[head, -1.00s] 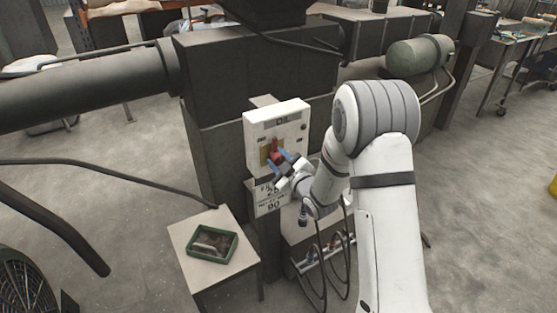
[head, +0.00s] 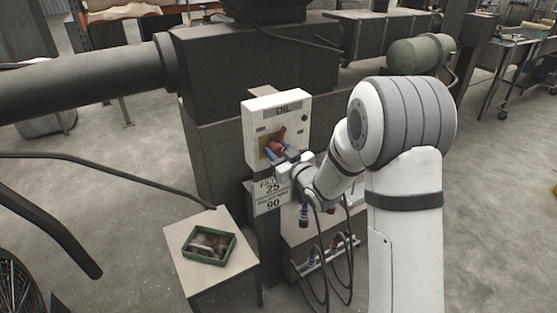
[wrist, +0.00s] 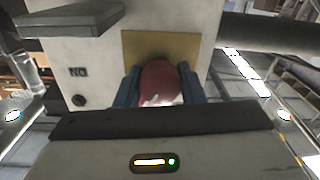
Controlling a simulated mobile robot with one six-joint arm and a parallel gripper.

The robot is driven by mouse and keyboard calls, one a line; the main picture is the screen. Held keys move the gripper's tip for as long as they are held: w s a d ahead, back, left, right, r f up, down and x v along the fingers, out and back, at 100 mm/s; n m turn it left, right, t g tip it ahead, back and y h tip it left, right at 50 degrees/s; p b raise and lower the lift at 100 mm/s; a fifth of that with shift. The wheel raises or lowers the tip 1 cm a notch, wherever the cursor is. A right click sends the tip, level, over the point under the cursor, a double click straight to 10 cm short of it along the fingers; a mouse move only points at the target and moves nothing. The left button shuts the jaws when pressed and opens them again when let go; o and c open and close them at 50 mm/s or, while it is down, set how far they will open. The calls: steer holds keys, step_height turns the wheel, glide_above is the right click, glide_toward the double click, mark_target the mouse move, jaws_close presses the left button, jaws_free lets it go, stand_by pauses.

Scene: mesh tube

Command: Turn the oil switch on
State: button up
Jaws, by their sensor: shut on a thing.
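The oil switch is a white box (head: 262,125) on the front of the dark machine, with a dark label at its top. Its red handle (head: 279,139) sits on a yellow plate (head: 264,146) and tilts toward upper right in the head view. My gripper (head: 277,155) is at the handle, its blue fingers on either side of it. In the wrist view the red handle (wrist: 160,82) lies between the blue fingers (wrist: 158,88), which are shut on it. The wrist view also shows a "NO" marking on the box face (wrist: 98,55); the handle's lower part is hidden by my gripper.
A sign (head: 270,196) with numbers hangs below the box. A small table (head: 205,275) with a green tray (head: 190,250) stands at lower left. Cables (head: 322,265) hang below my arm. A large dark pipe (head: 80,85) runs at left. Open floor lies at right.

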steer(key=m+b, duration=0.2)
steer(key=m, duration=0.3)
steer(key=shift+f+m+b, duration=0.15)
steer(key=shift+m+b, duration=0.25)
steer(key=m, duration=0.5)
steer(key=shift+m+b, duration=0.4)
steer(key=o, duration=1)
steer(key=shift+s, duration=0.1)
steer(key=v, duration=0.7)
steer(key=shift+s+d, duration=0.2)
steer(key=shift+s, duration=0.1)
